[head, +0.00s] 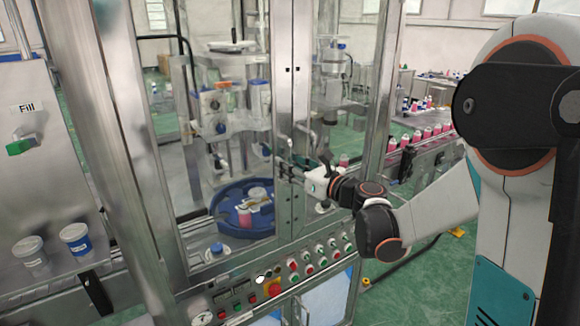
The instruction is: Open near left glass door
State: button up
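The near left glass door (212,130) is a tall clear panel in a metal frame on the front of the machine. It looks shut, its right edge meeting the right glass door (338,90) at the middle posts. My gripper (287,168) is at the door's right edge, at about mid height, where the handle would be. The fingertips are small and overlap the metal frame. I cannot tell whether they hold a handle or are open or shut. My arm reaches in from the right.
Behind the glass is a blue round turntable (232,207) with cans. Below the doors is a control panel (290,272) with buttons and a red knob. Two lidded jars (75,238) stand on the left ledge.

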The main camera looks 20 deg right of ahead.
grip_shut()
